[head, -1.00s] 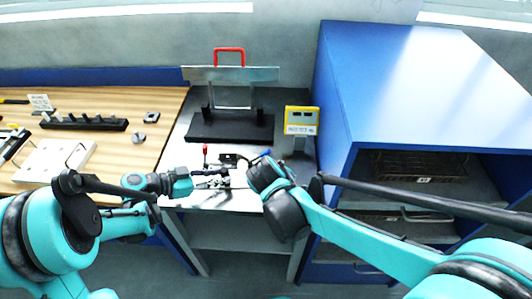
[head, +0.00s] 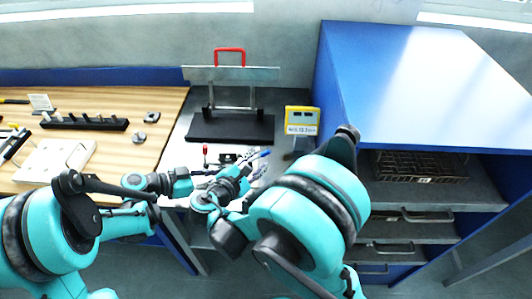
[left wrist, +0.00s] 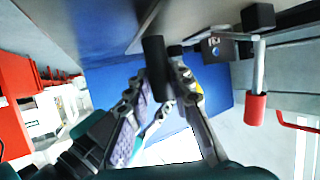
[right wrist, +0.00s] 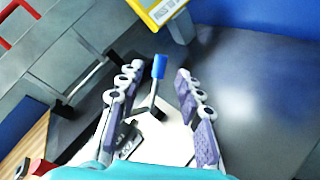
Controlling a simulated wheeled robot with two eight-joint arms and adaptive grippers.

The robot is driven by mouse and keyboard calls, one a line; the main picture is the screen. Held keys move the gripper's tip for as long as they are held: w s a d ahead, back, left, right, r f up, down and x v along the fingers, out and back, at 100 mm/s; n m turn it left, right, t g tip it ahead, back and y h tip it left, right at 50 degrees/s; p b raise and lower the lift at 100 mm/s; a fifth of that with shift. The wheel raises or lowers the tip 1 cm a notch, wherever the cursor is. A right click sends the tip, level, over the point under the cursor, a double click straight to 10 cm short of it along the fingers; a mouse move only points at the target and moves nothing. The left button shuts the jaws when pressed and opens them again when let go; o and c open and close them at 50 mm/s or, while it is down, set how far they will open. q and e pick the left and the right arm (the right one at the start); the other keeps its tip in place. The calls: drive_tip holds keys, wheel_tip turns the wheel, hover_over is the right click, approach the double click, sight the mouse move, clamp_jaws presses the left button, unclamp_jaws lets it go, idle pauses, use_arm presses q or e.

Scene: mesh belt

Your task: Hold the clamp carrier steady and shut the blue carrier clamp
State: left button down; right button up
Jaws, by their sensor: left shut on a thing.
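The clamp carrier is a light plate (right wrist: 168,145) with black clamp parts on the grey bench. The blue carrier clamp's handle (right wrist: 159,66) stands up between the open fingers of my right gripper (right wrist: 160,78); neither finger visibly touches it. In the head view my right arm partly covers the carrier. My left gripper (left wrist: 157,82) is shut on a black cylindrical grip (left wrist: 155,62), at the carrier's left side. A red-handled clamp (head: 205,149) stands upright by the carrier; its red handle also shows in the left wrist view (left wrist: 256,107).
Behind the carrier stands a black-based frame (head: 232,128) with a red handle. A yellow-edged display (head: 302,120) is right of it. A blue cabinet (head: 420,85) bounds the right side. A wooden table (head: 100,150) with parts lies left.

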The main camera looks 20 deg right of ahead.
sight(265, 154)
drive_tip(key=x, duration=0.5)
drive_tip(key=shift+w+d, duration=0.15)
drive_tip(key=shift+d, duration=0.05)
clamp_jaws()
